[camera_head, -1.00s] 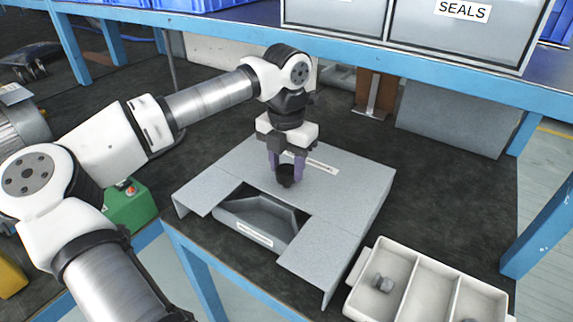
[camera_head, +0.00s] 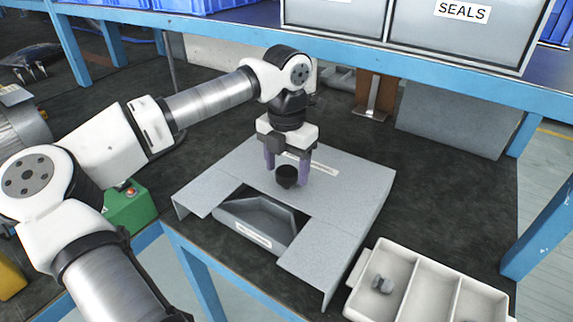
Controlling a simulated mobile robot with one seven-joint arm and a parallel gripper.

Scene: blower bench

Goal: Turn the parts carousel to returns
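The parts carousel sits under a grey cover (camera_head: 340,205) on the bench, with a cut-out at its front. Through the cut-out a dark compartment shows, with a white label (camera_head: 240,234) on its front whose text is too small to read. A round black knob (camera_head: 287,176) stands on top of the cover. My gripper (camera_head: 287,172) points down at the knob, its purple fingers apart on the knob's left and right. A gap seems to show beside the knob, so the fingers look open around it. A label strip behind the knob is partly hidden by my gripper.
A pale divided tray (camera_head: 427,285) with small metal parts lies at the front right. A green box with a red button (camera_head: 130,205) stands left of the cover. A blue shelf beam (camera_head: 420,75) with grey bins crosses above the back.

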